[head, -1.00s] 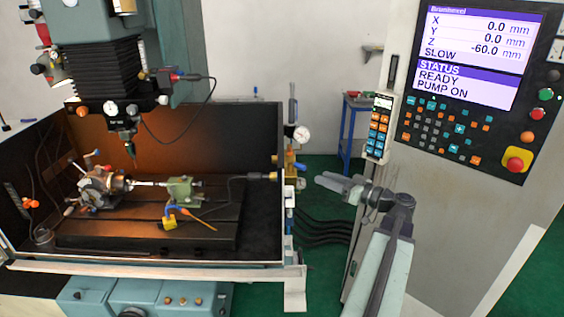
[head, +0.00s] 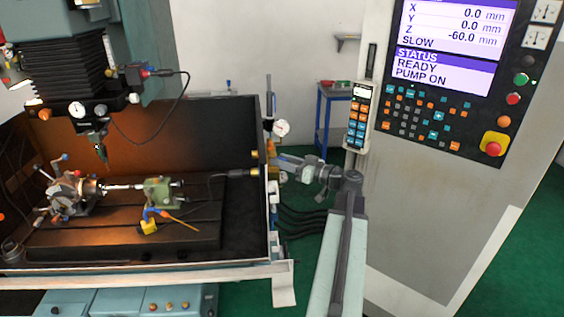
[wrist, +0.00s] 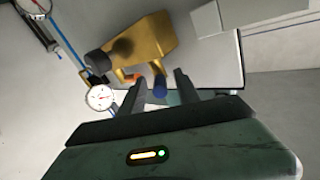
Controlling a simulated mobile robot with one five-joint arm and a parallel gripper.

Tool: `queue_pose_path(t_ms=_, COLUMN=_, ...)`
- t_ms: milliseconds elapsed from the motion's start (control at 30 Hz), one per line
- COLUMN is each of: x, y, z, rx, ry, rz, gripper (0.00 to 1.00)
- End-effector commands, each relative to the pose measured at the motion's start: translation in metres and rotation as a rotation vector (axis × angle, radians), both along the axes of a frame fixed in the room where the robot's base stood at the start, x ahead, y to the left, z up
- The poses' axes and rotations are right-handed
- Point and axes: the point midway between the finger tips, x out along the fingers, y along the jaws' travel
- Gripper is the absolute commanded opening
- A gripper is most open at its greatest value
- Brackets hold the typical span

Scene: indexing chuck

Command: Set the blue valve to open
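In the wrist view a blue valve handle (wrist: 160,88) hangs below a brass block (wrist: 152,45), with an orange part (wrist: 132,77) to its left. My gripper (wrist: 160,80) is open, and the blue handle appears between its two fingertips. I cannot tell whether either finger touches it. In the head view my gripper (head: 284,166) is at the right side wall of the machine enclosure, below the round gauge. There it covers most of the brass block, and the blue handle cannot be made out.
A white dial gauge (wrist: 100,97) is close to the left finger; it also shows in the head view (head: 281,128). Black hoses (head: 300,225) run below my arm. The control panel (head: 450,80) stands to the right, with a hanging pendant (head: 360,118).

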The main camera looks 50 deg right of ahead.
Motion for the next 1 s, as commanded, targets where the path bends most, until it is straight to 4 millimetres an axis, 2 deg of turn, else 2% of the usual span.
queue_pose_path(t_ms=133, x=0.000, y=0.000, z=0.000, rx=0.000, ry=0.000, rz=0.000, gripper=0.39)
queue_pose_path(t_ms=267, x=0.000, y=0.000, z=0.000, rx=0.000, ry=0.000, rz=0.001, gripper=0.03)
queue_pose_path(t_ms=300, x=0.000, y=0.001, z=0.000, rx=0.000, ry=0.000, rz=0.001, gripper=0.00)
queue_pose_path(t_ms=667, x=0.004, y=-0.001, z=0.000, rx=0.000, ry=-0.001, rz=0.049, gripper=0.00)
queue_pose_path(t_ms=1000, x=0.009, y=-0.014, z=0.000, rx=0.000, ry=0.000, rz=0.274, gripper=0.00)
